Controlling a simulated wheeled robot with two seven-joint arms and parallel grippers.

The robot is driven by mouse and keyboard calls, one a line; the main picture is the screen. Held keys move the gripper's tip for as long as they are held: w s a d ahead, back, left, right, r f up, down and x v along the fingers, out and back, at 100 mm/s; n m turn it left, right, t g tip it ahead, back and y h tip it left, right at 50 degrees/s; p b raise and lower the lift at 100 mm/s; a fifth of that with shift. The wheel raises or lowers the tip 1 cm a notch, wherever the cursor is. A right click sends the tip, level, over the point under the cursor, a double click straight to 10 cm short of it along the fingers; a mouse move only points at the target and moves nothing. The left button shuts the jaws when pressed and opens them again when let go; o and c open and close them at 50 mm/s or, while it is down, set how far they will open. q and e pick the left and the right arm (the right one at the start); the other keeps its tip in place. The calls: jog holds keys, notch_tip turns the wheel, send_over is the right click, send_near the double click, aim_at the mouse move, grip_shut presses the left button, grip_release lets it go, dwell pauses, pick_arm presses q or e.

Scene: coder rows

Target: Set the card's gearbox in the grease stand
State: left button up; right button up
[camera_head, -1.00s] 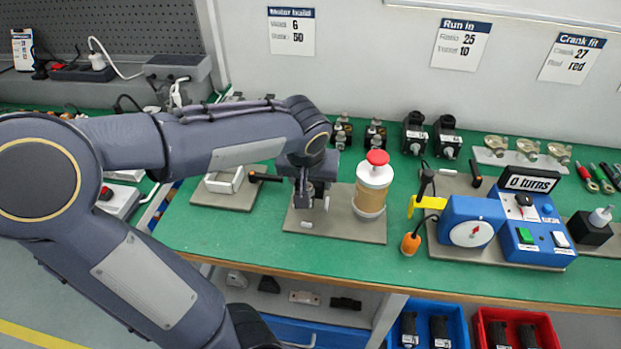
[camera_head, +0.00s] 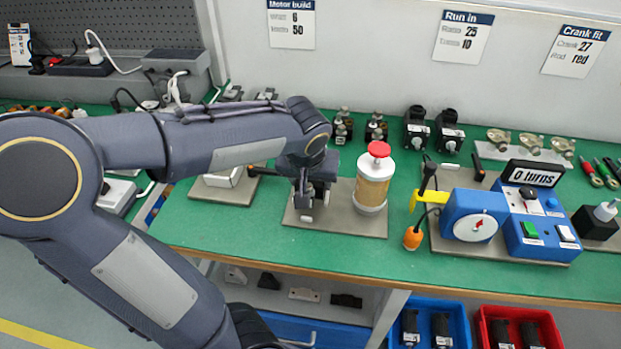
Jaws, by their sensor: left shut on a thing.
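The grease stand (camera_head: 345,222) is a flat grey-brown plate on the green bench. A grease pot (camera_head: 373,183) with a tan body and red cap stands on its right part. My left gripper (camera_head: 308,203) points down over the stand's left part and is shut on a small gearbox. The gripper hides most of the gearbox, and I cannot tell whether it touches the stand. The motor build card (camera_head: 291,22) hangs on the wall and shows 6 and 50; its row labels are blurred. My right gripper is not in view.
Small metal-and-black units (camera_head: 375,132) stand behind the stand, beside black motors (camera_head: 447,133). A blue run-in rig (camera_head: 475,216) reading 0 turns is to the right, with an orange-tipped tool (camera_head: 413,238) close by. A white block on a plate (camera_head: 222,190) lies left.

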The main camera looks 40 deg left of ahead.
aim_at(308, 184)
pick_arm(q)
jog(key=shift+f+b, duration=1.2)
jog(key=shift+f, duration=0.1)
jog(key=shift+s+f+b, duration=0.25)
jog(key=shift+f+b, duration=0.15)
jog(key=shift+f, duration=0.1)
jog(key=o, duration=0.9)
jog(key=shift+o, duration=1.1)
jog(key=shift+w+p+v, duration=0.1)
jog(key=shift+p+v, duration=0.45)
jog(key=shift+v, duration=1.6)
jog(key=shift+w+p+v, duration=0.15)
jog(key=shift+p+v, duration=0.4)
jog(key=shift+v, duration=1.55)
